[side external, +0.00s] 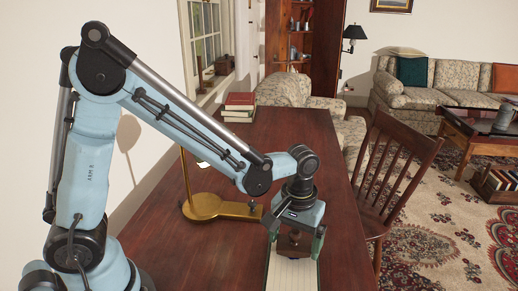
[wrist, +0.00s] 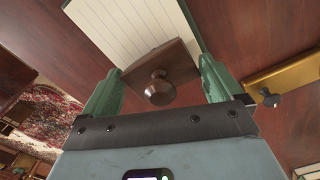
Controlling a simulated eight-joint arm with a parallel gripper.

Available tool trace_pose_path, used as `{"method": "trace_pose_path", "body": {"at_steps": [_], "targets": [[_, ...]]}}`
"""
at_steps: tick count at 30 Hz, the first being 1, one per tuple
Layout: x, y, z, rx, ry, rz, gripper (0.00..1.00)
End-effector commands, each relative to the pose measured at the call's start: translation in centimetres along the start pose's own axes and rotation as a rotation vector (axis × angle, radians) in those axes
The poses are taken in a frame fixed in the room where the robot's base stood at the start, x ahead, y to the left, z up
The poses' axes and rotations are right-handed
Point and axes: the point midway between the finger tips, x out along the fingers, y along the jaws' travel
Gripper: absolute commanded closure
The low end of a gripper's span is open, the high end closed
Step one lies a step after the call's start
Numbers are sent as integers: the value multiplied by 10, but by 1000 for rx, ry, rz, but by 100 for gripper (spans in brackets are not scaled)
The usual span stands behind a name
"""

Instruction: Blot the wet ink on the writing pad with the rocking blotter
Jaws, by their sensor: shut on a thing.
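The rocking blotter is dark brown wood with a round knob on top; it shows in the wrist view (wrist: 172,62) and, partly hidden by my gripper, in the side external view (side external: 293,244). My gripper (side external: 295,240) points down and is shut on the blotter, with a green finger on each side of it in the wrist view (wrist: 160,66). The writing pad (side external: 292,274) is pale and lined and lies on the desk under the blotter; it also shows in the wrist view (wrist: 132,26). I see no wet ink. Whether the blotter touches the pad I cannot tell.
A brass stand (side external: 206,206) with an upright rod and a small knob is on the desk, close to the left of my gripper. Several books (side external: 239,106) are stacked at the far end of the desk. A wooden chair (side external: 394,170) stands at the right edge. The desk's middle is clear.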

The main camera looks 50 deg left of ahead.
Motion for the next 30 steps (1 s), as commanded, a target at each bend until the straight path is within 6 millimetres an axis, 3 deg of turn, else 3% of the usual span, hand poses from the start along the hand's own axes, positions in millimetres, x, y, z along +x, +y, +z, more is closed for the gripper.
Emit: {"method": "trace_pose_path", "body": {"at_steps": [30], "targets": [[10,0,0,0,0,0,31]]}}
